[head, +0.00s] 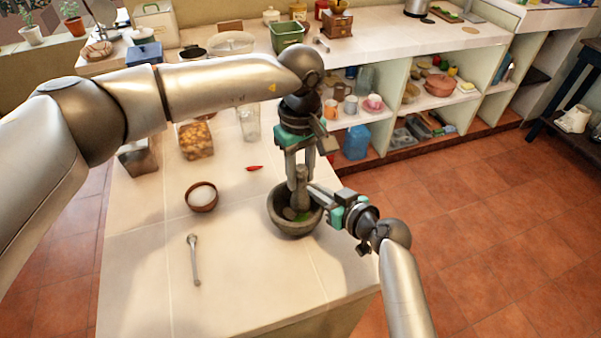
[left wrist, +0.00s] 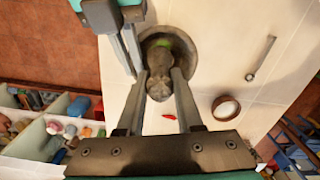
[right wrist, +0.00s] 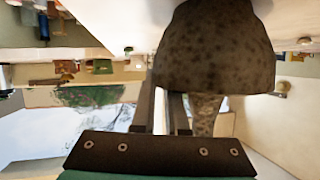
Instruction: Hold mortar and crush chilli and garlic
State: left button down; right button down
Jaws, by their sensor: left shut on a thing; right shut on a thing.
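The dark stone mortar (head: 292,226) stands on the white counter near its right edge, with something green (head: 303,217) inside. My left gripper (head: 300,168) points down from above, shut on the upper part of the stone pestle (head: 301,199); the pestle's lower end is inside the mortar. In the left wrist view the pestle (left wrist: 160,85) sits between the fingers. My right gripper (head: 316,192) is shut on the mortar's rim from the right; the right wrist view shows the mortar (right wrist: 215,55) upside down, close to the fingers. A red chilli (head: 254,168) lies on the counter. I cannot make out garlic.
A bowl of white stuff (head: 202,196) and a spoon (head: 194,262) lie left of the mortar. A glass (head: 249,124) and a container of yellowish food (head: 196,141) stand farther back. Shelves with cups and a blue jug (head: 356,142) are behind. The counter's front is clear.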

pick_arm(q)
jog(key=shift+r, duration=0.1)
pick_arm(e)
jog(key=shift+s+f, duration=0.15)
jog(key=shift+f, duration=0.15)
pick_arm(q)
jog(key=shift+r, duration=2.45)
pick_arm(e)
jog(key=c, duration=0.9)
grip_release()
jog(key=shift+o, duration=0.2)
jog(key=shift+r, duration=0.1)
jog(key=shift+r, duration=0.1)
jog(key=v, duration=1.1)
jog(key=shift+s+d+r, duration=0.2)
jog(key=shift+s+d, duration=0.05)
